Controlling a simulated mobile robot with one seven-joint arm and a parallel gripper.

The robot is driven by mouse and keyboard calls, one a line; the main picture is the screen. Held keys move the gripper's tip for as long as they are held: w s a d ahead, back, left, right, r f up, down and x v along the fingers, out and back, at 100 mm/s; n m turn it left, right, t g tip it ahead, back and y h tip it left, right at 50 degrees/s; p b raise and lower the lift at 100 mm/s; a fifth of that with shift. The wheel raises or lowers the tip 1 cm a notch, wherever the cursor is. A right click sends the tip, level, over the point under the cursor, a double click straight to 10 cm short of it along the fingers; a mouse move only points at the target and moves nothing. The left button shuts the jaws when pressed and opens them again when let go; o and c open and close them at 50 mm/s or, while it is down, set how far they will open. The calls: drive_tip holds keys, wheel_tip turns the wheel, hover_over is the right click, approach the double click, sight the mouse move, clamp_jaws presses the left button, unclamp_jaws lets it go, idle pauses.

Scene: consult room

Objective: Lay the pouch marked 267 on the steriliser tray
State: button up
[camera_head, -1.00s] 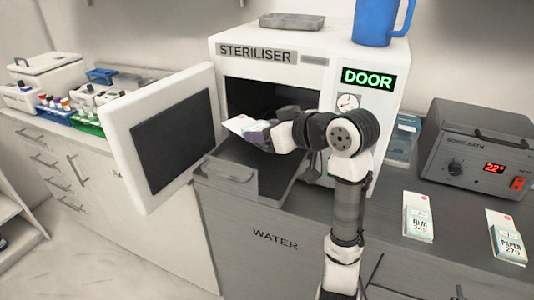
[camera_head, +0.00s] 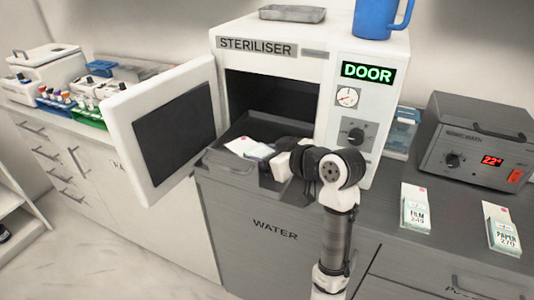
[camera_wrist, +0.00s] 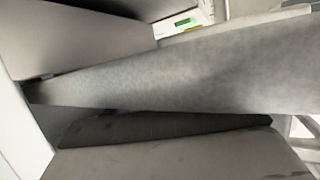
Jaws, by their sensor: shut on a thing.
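A white pouch (camera_head: 243,147) with a pale teal label is held at the end of my gripper (camera_head: 270,156) in the head view. Its number is too small to read. The gripper is shut on the pouch's right end. The dark steriliser tray (camera_head: 226,164) juts out of the open chamber, and the pouch lies low over it, close to its front. I cannot tell whether the pouch touches the tray. The wrist view shows grey surfaces and edges close up, and I cannot make out the pouch or fingertips there.
The steriliser door (camera_head: 172,128) stands open at the left. Two other pouches, marked 249 (camera_head: 416,212) and 270 (camera_head: 502,230), lie on the counter at the right, before the sonic bath (camera_head: 475,145). A blue jug (camera_head: 380,18) and a metal dish (camera_head: 292,14) sit on top of the steriliser.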

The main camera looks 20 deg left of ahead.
drive_tip(key=shift+f, duration=0.15)
drive_tip(key=o, duration=1.1)
drive_tip(key=shift+r, duration=0.25)
drive_tip(key=b+v, duration=0.1)
drive_tip(key=v, duration=1.1)
drive_tip(key=shift+b, duration=0.4)
